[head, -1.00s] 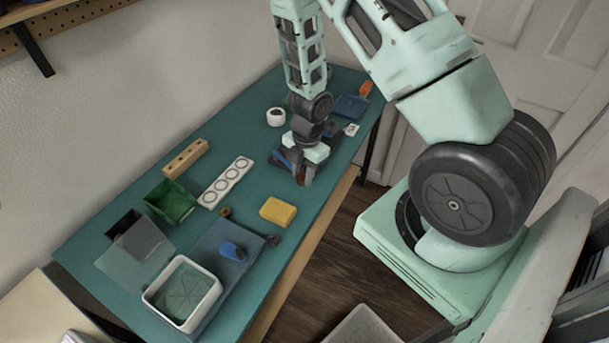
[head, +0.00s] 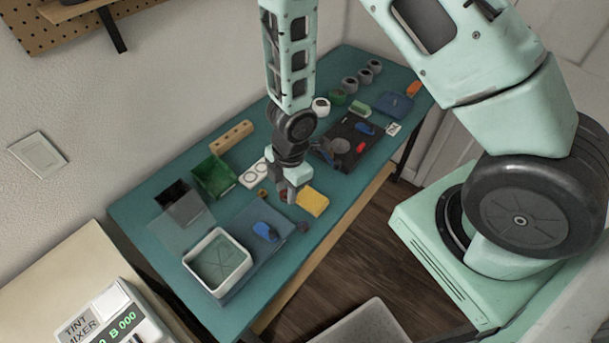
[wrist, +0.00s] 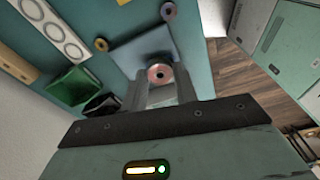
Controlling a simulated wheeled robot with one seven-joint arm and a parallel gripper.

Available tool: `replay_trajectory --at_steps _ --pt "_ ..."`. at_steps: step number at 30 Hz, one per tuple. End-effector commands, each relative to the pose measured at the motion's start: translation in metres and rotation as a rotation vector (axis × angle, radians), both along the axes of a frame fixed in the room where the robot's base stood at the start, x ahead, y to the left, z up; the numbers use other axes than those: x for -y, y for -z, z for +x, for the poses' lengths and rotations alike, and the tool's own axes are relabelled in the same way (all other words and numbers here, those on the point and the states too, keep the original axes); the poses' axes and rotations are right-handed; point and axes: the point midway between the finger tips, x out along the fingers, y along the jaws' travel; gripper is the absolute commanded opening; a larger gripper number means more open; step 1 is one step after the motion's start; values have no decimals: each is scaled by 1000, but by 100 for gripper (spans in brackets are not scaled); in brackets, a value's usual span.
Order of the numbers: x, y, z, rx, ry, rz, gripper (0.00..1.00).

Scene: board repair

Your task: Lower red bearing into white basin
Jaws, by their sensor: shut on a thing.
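My gripper (head: 290,190) is shut on the red bearing (wrist: 158,74), a reddish ring with a dark hole seen between the fingertips in the wrist view. In the head view the bearing is small and mostly hidden by the fingers. My gripper is in the air over the middle of the bench, beside the yellow block. The white basin (head: 236,279) stands at the near left end of the bench, to the left of and nearer than my gripper. It is open-topped with a greenish floor. I cannot make it out in the wrist view.
A blue-grey mat (head: 242,226) with a blue item (head: 265,232) lies beside the basin. The green bin (head: 214,176), dark bin (head: 178,200), ringed white strip (head: 252,175) and wooden block (head: 232,137) stand behind. The yellow block (head: 313,202) is near the front edge. A black tray (head: 350,138) lies farther right.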

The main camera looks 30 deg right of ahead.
Motion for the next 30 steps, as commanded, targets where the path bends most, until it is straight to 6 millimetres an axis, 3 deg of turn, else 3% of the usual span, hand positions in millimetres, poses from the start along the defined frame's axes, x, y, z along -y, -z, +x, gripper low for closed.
replay_trajectory --at_steps 10,30 --pt "-68 -4 -8 -1 -4 2 7" --pt "-187 18 -21 -1 -1 1 7"
